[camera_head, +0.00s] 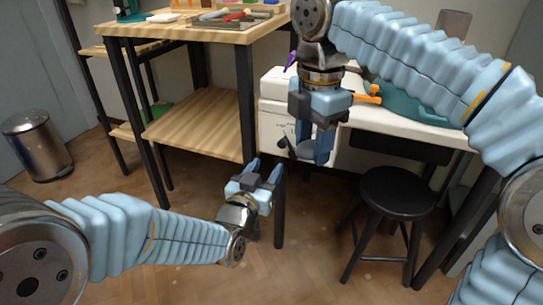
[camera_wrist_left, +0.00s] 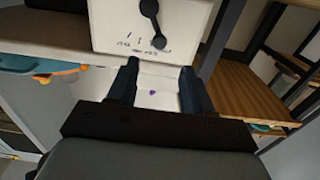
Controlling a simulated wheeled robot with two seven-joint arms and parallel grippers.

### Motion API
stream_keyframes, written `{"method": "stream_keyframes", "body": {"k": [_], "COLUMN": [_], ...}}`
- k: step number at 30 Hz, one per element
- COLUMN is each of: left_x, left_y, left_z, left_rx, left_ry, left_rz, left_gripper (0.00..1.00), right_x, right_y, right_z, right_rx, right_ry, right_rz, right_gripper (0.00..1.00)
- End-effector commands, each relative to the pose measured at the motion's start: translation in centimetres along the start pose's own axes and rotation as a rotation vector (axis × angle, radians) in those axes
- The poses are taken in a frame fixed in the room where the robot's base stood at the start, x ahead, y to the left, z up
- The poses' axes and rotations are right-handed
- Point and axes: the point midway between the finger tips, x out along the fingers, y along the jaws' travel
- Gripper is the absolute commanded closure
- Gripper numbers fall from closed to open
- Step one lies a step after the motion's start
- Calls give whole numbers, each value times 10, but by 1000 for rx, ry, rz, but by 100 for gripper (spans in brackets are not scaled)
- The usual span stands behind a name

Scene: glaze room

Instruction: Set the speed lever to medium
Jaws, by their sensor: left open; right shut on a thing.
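The black speed lever (camera_head: 283,143) is on the front panel of the white machine (camera_head: 275,110), beside my right gripper in the head view. In the left wrist view the lever (camera_wrist_left: 153,25) shows as a dark bar with round ends, and small dark markings sit beside it, too small to read. My right gripper (camera_head: 318,160) points down in front of the panel, shut on the lever's end; its fingers partly hide the grip. My left gripper (camera_head: 266,170) is open and empty, below and left of the lever. Its fingers (camera_wrist_left: 162,75) also show in the left wrist view.
A wooden shelf table (camera_head: 190,125) with tools on top stands left of the machine. A black stool (camera_head: 397,190) stands right of it, below the white worktop (camera_head: 410,125). A metal bin (camera_head: 38,145) is at far left. The floor between is open.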

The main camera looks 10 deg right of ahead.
Motion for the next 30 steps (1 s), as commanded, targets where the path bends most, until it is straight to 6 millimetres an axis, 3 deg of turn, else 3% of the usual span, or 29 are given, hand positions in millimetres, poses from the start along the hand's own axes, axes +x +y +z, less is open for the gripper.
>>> {"method": "stream_keyframes", "body": {"k": [16, 21, 30], "left_x": [100, 114, 116], "left_y": [0, 0, 1], "left_z": [0, 0, 0], "left_rx": [2, 1, 0], "left_ry": [1, 0, -1], "left_rz": [1, 1, 1], "left_gripper": [50, 50, 51], "right_x": [-4, -5, -4], "right_y": [0, 0, 0], "right_z": [0, 0, 0], "right_rx": [0, 0, 0], "right_ry": [0, 0, 0], "right_rz": [0, 0, 0], "right_gripper": [79, 80, 80]}}
